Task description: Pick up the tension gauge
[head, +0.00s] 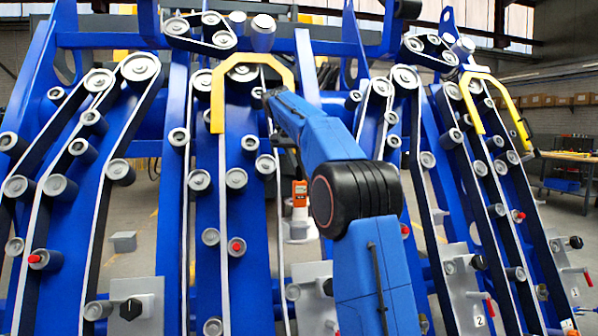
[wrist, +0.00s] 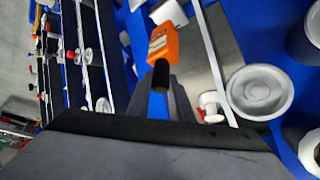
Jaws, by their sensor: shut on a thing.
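The tension gauge is an orange tool with a pale label and a dark stem. It shows in the head view (head: 300,190) just left of my blue arm, and at the top middle of the wrist view (wrist: 163,42). My gripper (wrist: 160,82) is shut on the gauge's dark stem, and the orange body sticks out beyond the fingertips. In the head view my gripper (head: 288,148) is small, dark and partly hidden behind my arm, with the gauge below it. I cannot tell whether the gauge touches anything else.
Blue chassis beams (head: 245,200) with belts and several grey rollers stand close around my arm. Yellow brackets (head: 218,95) and (head: 475,100) jut out. In the wrist view a large pale roller (wrist: 260,92) and a blue panel are close on the right. A workbench (head: 565,158) stands far right.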

